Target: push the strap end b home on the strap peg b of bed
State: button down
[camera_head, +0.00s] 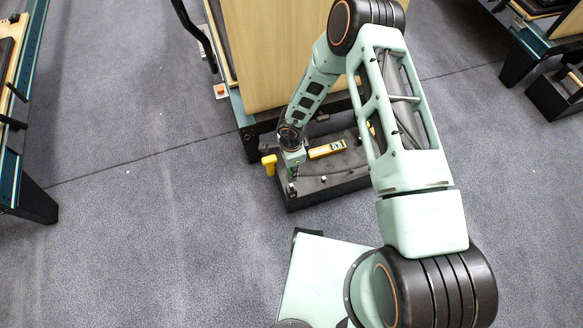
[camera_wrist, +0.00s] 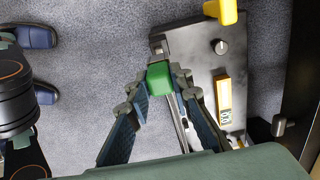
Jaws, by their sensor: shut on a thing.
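A green block (camera_wrist: 160,77), which looks like strap end b, sits between my gripper's fingertips (camera_wrist: 157,84) in the wrist view. The fingers are shut on it. It is at the edge of a black box (camera_wrist: 200,55), which also shows at the foot of the bed in the head view (camera_head: 335,190). A pale strip runs back from the block between the fingers. In the head view my gripper (camera_head: 292,175) is low at the box's left end. I cannot make out strap peg b for sure; the block and fingers may hide it.
A grey knob (camera_wrist: 219,47), a yellow labelled bar (camera_wrist: 223,100) and a yellow handle (camera_wrist: 222,10) are on or beside the box. The bed's wooden panel (camera_head: 285,50) rises behind. Dark blue shoes (camera_wrist: 35,37) stand on the carpet. Open carpet lies to the left.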

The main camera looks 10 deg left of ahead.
jog(key=shift+f+b, duration=1.45)
jog(key=shift+f, duration=1)
jog(key=shift+f+b, duration=1.15)
jog(key=shift+f, duration=0.95)
jog(key=c, duration=1.7)
grip_release()
jog(key=shift+o, duration=0.2)
jog(key=shift+r, duration=0.1)
notch_tip(320, 180, up, 12)
